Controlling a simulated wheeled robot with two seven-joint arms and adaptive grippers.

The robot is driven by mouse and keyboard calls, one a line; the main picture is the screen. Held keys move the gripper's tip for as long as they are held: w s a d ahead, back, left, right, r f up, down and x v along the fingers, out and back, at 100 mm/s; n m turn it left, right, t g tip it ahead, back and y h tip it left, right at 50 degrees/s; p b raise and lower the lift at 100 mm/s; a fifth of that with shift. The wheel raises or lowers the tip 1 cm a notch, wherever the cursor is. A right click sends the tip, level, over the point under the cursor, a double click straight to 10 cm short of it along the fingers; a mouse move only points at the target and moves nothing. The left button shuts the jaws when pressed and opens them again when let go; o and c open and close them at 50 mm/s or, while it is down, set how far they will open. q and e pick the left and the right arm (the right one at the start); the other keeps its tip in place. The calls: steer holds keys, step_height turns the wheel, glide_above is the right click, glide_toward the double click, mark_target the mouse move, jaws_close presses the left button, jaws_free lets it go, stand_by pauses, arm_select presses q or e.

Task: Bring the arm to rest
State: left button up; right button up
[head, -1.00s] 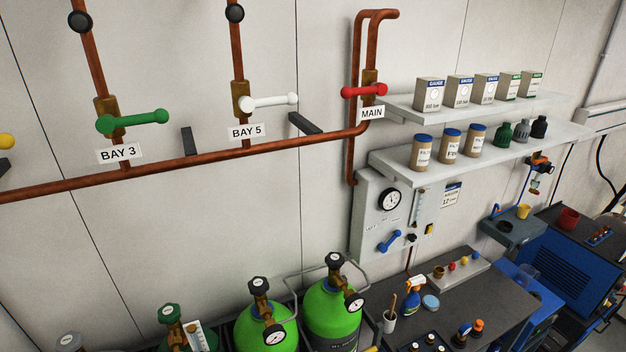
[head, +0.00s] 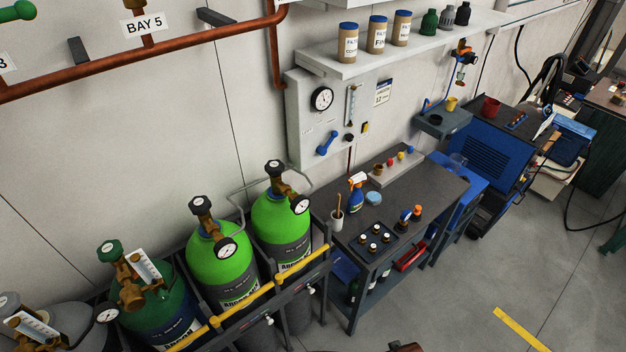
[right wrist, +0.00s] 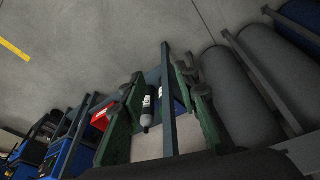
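My right gripper (right wrist: 160,80) shows in the right wrist view as two dark green fingers standing apart, open. Neither gripper shows in the head view, and my left gripper is in no frame.
Bright green gas cylinders (head: 281,225) stand in a rack with a yellow rail (head: 247,299). Right of them is a dark-topped cart (head: 415,192) with bottles, beside a blue welding machine (head: 485,150). Grey floor (head: 450,290) is open at the lower right.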

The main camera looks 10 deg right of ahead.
steer(key=s+f+b, duration=0.2)
steer(key=s+f, duration=0.1)
steer(key=f, duration=1.1)
arm_select(q)
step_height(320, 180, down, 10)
steer(key=b, duration=0.7)
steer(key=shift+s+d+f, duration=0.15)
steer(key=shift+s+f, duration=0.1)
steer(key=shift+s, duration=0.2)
arm_select(e)
steer(key=s+f+g, duration=0.1)
steer(key=s+f, duration=0.9)
steer(key=f, duration=0.2)
steer(key=s+f+g, duration=0.1)
steer(key=s+f, duration=0.8)
steer(key=f, duration=0.3)
steer(key=shift+s+a+f+n, duration=0.35)
steer(key=shift+s+f+n, duration=0.05)
